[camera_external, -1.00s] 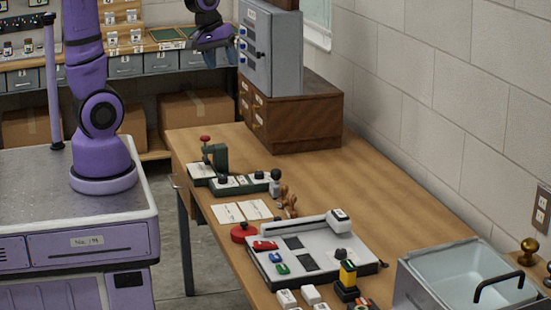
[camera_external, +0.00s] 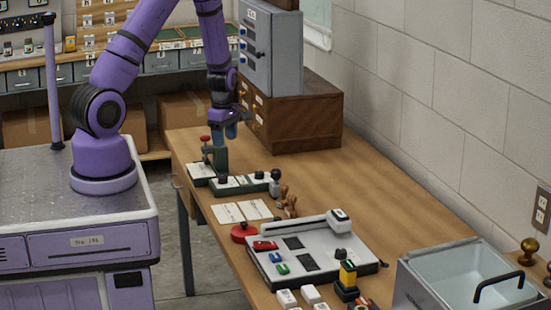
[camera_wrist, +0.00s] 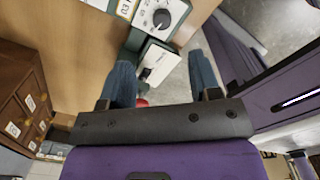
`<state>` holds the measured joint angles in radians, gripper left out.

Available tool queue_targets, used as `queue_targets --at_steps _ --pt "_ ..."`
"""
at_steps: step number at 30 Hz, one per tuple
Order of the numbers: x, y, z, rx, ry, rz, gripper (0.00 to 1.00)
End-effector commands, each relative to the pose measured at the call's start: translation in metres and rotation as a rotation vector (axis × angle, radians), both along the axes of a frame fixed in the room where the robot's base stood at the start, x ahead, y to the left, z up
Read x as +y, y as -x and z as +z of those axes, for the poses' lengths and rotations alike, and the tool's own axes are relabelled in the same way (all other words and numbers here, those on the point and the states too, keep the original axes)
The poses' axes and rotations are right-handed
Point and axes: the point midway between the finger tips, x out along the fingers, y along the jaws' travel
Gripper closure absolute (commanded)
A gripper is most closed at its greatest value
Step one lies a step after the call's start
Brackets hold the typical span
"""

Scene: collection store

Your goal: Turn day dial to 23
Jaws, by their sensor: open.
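A green device (camera_external: 243,190) with white panels and dark knobs stands on the wooden bench. In the wrist view one round dark dial (camera_wrist: 162,18) on a white scale plate shows at the top, beyond my fingertips; its numbers are too small to read. I cannot tell which knob is the day dial. My gripper (camera_external: 231,132) is open and empty, pointing down above the back end of the device, by the green press with a red knob (camera_external: 205,139). In the wrist view a white label plate (camera_wrist: 158,62) lies between my two blue fingers, below them and apart.
A wooden drawer cabinet (camera_external: 310,115) with a grey box (camera_external: 275,55) on it stands close behind my gripper. White cards (camera_external: 240,211), wooden-handled stamps (camera_external: 287,200) and a grey tray (camera_external: 315,262) lie nearer the front.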

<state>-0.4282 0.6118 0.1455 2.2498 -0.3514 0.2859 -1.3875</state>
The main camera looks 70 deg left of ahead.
Motion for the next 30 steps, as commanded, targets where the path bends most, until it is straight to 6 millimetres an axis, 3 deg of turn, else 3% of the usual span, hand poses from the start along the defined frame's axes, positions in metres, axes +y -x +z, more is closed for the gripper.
queue_targets --at_steps 3,11,24,30 --pt "0.008 0.005 -0.017 0.017 -0.002 0.064 0.43" --pt "0.01 0.007 -0.036 0.023 -0.002 0.087 0.43" --pt "0.01 0.007 -0.102 0.023 -0.002 0.085 0.43" --pt "0.01 0.007 -0.122 0.023 -0.002 0.085 0.43"
